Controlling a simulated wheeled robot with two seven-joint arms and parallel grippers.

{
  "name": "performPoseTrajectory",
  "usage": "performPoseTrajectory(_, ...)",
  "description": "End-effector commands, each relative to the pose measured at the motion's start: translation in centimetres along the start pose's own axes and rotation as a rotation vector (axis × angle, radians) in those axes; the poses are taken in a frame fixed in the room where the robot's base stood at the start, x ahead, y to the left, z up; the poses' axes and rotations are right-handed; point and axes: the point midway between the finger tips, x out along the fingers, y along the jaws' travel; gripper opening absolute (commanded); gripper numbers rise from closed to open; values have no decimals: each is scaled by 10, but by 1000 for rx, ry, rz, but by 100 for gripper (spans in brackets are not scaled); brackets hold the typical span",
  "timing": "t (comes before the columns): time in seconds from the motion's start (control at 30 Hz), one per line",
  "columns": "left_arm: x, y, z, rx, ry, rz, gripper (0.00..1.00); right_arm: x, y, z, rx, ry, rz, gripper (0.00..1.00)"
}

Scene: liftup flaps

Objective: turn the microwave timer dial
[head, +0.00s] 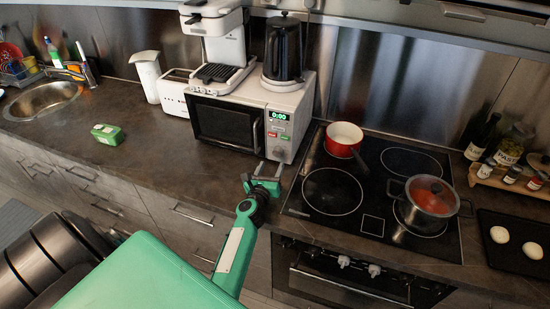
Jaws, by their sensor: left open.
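The white microwave (245,128) stands on the counter against the back wall with its dark door shut. Its control panel at the right has a green display (278,116) reading 0:00 and coloured buttons below it. The timer dial (279,154) appears to be the round knob low on the panel, small and hard to make out. My left gripper (268,169) is open just in front of the panel's lower part, close to the dial. I cannot tell if the fingers touch it. My right gripper does not show.
A coffee machine (218,40) and a black kettle (284,50) stand on the microwave. A green package (107,134) lies on the counter at left. The counter before the microwave is clear.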

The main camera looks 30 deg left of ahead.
Motion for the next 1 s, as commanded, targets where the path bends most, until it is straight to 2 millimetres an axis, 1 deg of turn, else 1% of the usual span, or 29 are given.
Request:
performPoseTrajectory(0.03,10,0,1,0,-1,1,54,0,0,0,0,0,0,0)
performPoseTrajectory(0.1,21,0,0,-1,-1,0,54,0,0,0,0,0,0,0)
performPoseTrajectory(0.2,34,0,0,-1,-1,-1,54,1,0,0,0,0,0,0)
performPoseTrajectory(0.33,47,0,0,-1,-1,-1,54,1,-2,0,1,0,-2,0)
performPoseTrajectory(0.5,53,0,0,1,0,-1,54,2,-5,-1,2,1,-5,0)
performPoseTrajectory(0.77,54,0,0,1,0,-1,54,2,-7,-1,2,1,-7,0)
performPoseTrajectory(0.87,54,0,0,1,0,-1,36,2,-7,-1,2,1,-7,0)
performPoseTrajectory(0.9,54,0,0,1,0,-1,29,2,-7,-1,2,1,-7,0)
performPoseTrajectory(1.0,54,0,0,1,0,-1,9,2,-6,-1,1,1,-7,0)
